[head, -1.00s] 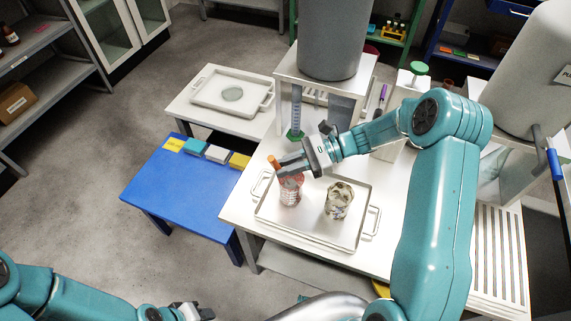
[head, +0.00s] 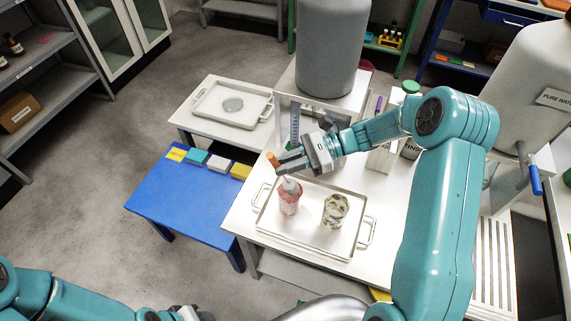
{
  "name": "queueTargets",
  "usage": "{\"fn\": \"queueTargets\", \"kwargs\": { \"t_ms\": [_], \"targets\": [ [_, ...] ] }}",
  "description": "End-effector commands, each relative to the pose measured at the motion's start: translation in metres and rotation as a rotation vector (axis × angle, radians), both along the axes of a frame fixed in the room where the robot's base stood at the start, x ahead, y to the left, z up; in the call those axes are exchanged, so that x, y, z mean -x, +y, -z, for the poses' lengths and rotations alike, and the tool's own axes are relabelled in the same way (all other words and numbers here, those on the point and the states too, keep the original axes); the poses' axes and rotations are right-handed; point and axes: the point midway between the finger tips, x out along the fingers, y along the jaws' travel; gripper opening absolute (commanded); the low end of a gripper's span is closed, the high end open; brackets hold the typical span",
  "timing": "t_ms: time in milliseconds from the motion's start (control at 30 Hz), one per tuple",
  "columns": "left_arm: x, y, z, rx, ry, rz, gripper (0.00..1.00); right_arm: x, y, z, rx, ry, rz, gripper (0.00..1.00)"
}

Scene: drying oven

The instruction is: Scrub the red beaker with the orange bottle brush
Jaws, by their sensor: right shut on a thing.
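The red beaker (head: 289,203) stands upright at the left of a white tray (head: 312,241) on the white table. The orange bottle brush (head: 273,159) shows its orange handle end at my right gripper. My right gripper (head: 284,163) is shut on the brush, just above the beaker. The brush's pale head (head: 291,186) reaches down to the beaker's mouth; its lower end inside the beaker is hard to make out. My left gripper (head: 188,314) is at the bottom edge, partly cut off, far from the beaker, and its jaws are unclear.
A beaker with dark stains (head: 335,211) stands close right of the red one on the same tray. A blue table (head: 180,205) with coloured sponges is at the left. A second tray (head: 205,108) and a large grey tank (head: 328,50) stand behind.

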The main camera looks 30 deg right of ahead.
Motion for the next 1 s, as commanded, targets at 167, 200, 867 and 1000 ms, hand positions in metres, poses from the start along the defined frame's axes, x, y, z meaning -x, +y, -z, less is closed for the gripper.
{"fn": "queueTargets", "kwargs": {
  "t_ms": [167,200,867,1000],
  "targets": [
    [0.0,0.0,-0.015,0.0,0.0,0.0,0.38,0.0,0.0,-0.02,0.0,-0.001,0.0,0.0],
    [0.0,0.0,-0.018,0.0,0.0,0.0,0.38,0.0,0.0,-0.023,0.0,0.0,0.0,0.0],
    [0.0,0.0,-0.043,0.0,0.0,0.0,0.38,0.0,0.0,-0.06,-0.001,0.001,0.0,0.0],
    [0.0,0.0,-0.043,0.0,0.0,0.0,0.38,0.0,0.0,-0.06,-0.001,0.001,0.0,0.0]
  ]
}}
